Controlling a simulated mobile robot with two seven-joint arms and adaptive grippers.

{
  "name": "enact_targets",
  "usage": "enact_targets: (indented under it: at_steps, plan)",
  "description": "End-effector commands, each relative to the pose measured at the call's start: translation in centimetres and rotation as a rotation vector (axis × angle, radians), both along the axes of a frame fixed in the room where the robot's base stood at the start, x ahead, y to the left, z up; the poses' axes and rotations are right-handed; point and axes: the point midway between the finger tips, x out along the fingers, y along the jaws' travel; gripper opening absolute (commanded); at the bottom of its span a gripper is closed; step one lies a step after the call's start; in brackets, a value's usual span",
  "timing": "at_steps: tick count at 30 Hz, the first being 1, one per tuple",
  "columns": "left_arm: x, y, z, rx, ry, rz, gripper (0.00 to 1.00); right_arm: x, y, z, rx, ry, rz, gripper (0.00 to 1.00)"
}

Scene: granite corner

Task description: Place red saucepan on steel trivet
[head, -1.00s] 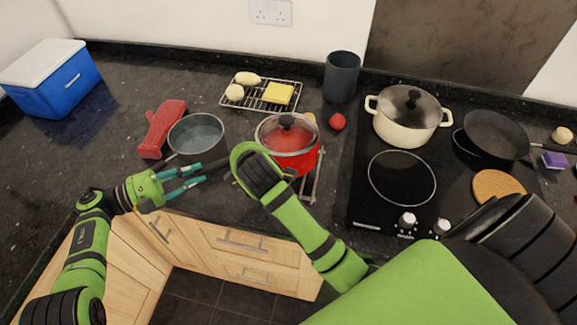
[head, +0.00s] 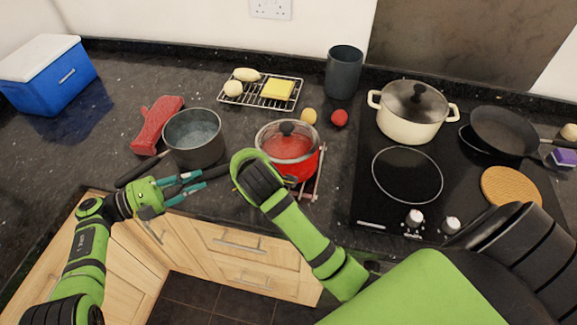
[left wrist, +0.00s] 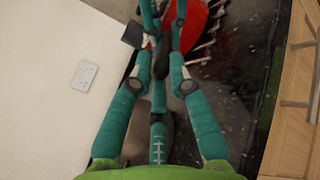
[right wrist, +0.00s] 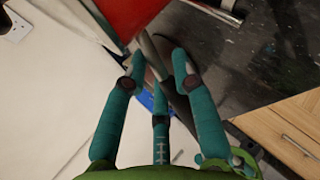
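The red saucepan (head: 306,169) has a glass lid with a black knob and a dark handle pointing left. It stands over the steel trivet (head: 318,172), whose bars show at its right; its underside is hidden, so I cannot tell whether it touches. My left gripper (head: 206,180) is at the outer end of the handle (left wrist: 161,60), which lies between its fingers. My right gripper (right wrist: 160,58) has its fingers around the handle nearer the saucepan (right wrist: 125,14); in the head view my wrist hides these fingers.
A grey saucepan (head: 194,150) stands close behind my left gripper, with a red mitt (head: 157,125) beside it. A wire rack (head: 245,101) with food, two small balls and a dark tumbler (head: 344,73) lie behind. Right is the hob (head: 375,205) with a cream pot (head: 408,123).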

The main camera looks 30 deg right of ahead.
Motion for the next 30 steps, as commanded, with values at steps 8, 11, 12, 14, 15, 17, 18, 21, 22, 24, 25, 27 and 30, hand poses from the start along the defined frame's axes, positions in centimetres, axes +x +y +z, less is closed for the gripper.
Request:
enact_targets:
  at_steps: [8,11,12,14,15,17,18,21,22,24,25,27,30]
  plan:
    - [-0.1,0.1,-0.2,0.006,0.004,0.001,0.43,0.1,-0.1,0.4,-0.001,-0.008,-0.001,0.51]
    - [0.0,0.2,-0.1,0.005,0.003,0.000,0.43,0.1,0.0,0.3,0.000,-0.005,-0.001,0.51]
    - [0.0,0.4,-0.1,0.004,0.003,0.001,0.43,0.1,0.0,0.3,0.000,-0.004,-0.001,0.51]
    - [0.1,0.9,-0.1,0.005,0.003,0.002,0.43,0.1,0.0,0.2,0.000,-0.003,-0.001,0.51]
    - [0.1,1.4,-0.1,0.005,0.003,0.002,0.43,0.0,0.0,0.2,0.000,-0.003,-0.001,0.51]
    - [0.2,2.5,-0.1,0.008,0.002,0.003,0.43,0.0,0.0,0.2,0.001,-0.002,0.000,0.51]
    - [0.3,3.2,-0.1,0.007,0.002,0.004,0.43,0.0,0.0,0.2,0.001,-0.001,0.000,0.51]
    - [0.4,4.9,-0.2,0.009,0.003,0.003,0.43,0.0,0.0,0.1,0.001,-0.001,0.000,0.51]
    - [0.4,5.4,-0.1,0.008,0.003,0.003,0.43,0.0,0.0,0.1,0.001,0.000,0.000,0.51]
    - [0.5,6.3,-0.2,0.009,0.005,0.002,0.43,0.0,0.0,0.1,0.001,0.000,0.000,0.51]
    - [0.5,6.6,-0.2,0.008,0.004,0.002,0.43,0.0,0.0,0.1,0.001,0.000,0.000,0.51]
    - [0.6,7.2,-0.1,0.008,0.004,0.002,0.43,0.0,0.0,0.1,0.001,0.000,0.000,0.51]
    - [0.6,7.6,-0.1,0.007,0.003,0.001,0.43,-0.3,0.1,0.3,0.001,0.000,0.000,0.51]
